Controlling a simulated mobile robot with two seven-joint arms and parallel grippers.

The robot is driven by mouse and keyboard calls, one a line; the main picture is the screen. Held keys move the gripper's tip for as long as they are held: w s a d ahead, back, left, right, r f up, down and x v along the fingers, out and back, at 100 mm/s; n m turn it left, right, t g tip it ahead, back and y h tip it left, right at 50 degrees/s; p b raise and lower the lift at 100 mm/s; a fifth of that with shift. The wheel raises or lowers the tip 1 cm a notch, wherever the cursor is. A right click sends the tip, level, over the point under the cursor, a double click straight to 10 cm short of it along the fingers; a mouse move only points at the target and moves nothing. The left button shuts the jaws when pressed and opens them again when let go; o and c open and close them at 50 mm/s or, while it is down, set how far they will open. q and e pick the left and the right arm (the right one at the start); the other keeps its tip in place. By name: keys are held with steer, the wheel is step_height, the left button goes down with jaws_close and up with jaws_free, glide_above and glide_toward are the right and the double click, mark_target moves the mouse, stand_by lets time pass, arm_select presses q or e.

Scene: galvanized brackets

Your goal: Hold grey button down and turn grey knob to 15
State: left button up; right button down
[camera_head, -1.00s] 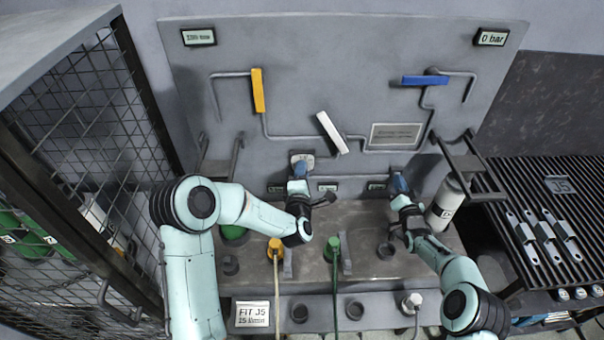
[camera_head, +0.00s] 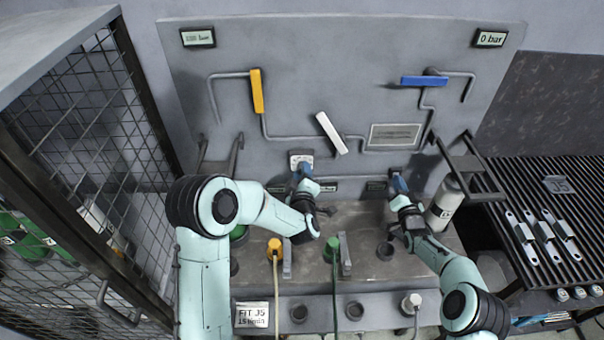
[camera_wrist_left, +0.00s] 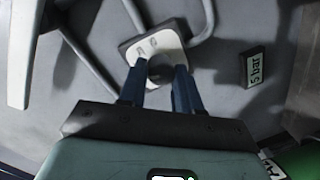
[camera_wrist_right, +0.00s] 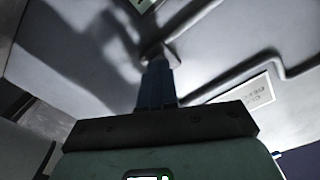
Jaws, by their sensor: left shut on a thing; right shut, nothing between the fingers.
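The grey knob (camera_wrist_left: 160,70) sits on a white dial plate (camera_wrist_left: 150,42) with small marks I cannot read. The plate also shows on the panel in the head view (camera_head: 301,157). My left gripper (camera_wrist_left: 158,80) is shut on the knob, one blue finger on each side; it also shows in the head view (camera_head: 303,174). My right gripper (camera_wrist_right: 157,68) is shut and empty, its fingertips at a small grey part (camera_wrist_right: 155,52), seemingly the grey button. They appear to touch it, but how far it is pressed is hidden. My right gripper also shows in the head view (camera_head: 398,182).
A display beside the dial reads 5 bar (camera_wrist_left: 254,67). The panel carries a yellow lever (camera_head: 257,91), a white lever (camera_head: 331,133), a blue lever (camera_head: 424,81) and a 0 bar display (camera_head: 491,39). A mesh cage (camera_head: 85,130) stands left; a grey cylinder (camera_head: 444,203) stands right.

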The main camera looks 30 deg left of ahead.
arm_select(q)
steer(key=shift+m, duration=0.4)
